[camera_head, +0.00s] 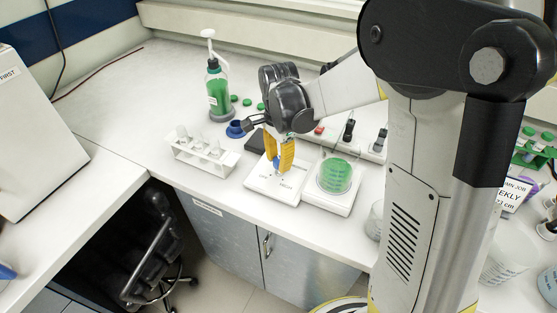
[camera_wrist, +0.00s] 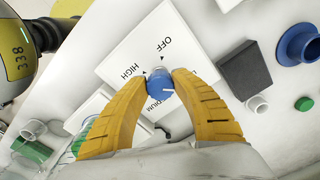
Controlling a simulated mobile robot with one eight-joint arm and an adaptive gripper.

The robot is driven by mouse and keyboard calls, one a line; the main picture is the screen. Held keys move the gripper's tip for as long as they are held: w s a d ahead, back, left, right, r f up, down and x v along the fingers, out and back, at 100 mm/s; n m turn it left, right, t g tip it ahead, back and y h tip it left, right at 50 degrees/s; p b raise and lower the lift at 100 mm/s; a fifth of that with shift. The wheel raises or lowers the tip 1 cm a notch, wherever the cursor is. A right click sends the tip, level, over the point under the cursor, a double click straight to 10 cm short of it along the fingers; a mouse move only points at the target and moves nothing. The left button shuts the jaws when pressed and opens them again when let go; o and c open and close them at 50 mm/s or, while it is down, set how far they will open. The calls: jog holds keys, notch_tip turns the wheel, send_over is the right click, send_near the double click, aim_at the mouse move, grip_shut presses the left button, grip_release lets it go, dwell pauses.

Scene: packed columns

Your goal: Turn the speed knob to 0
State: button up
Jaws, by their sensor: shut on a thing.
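The speed knob (camera_wrist: 158,79) is blue with a white line, on a white panel (camera_wrist: 135,42) labelled OFF, HIGH and partly hidden MEDIUM. No 0 is readable. The white line lies towards the lower right of the knob in the wrist view, away from OFF. My gripper (camera_wrist: 160,76) has its yellow fingers on both sides of the knob, shut on it. In the head view my gripper (camera_head: 280,155) reaches down to the white device (camera_head: 262,182), and its fingers mostly cover the knob.
A white device with a green-filled dish (camera_head: 335,176) stands right of the panel. A white tube rack (camera_head: 203,157) stands to the left. A green pump bottle (camera_head: 218,92) and dark block (camera_head: 255,141) are behind. The bench's left back is clear.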

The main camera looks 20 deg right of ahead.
jog(key=n, duration=0.4)
jog(key=shift+s+n, duration=0.1)
jog(key=shift+n, duration=0.3)
jog(key=n, duration=0.4)
jog(key=shift+d+n, duration=0.1)
jog(key=shift+n, duration=0.2)
jog(key=n, duration=0.4)
jog(key=shift+d+p, duration=0.1)
jog(key=shift+p, duration=0.25)
jog(key=shift+n, duration=2.1)
jog(key=o, duration=1.2)
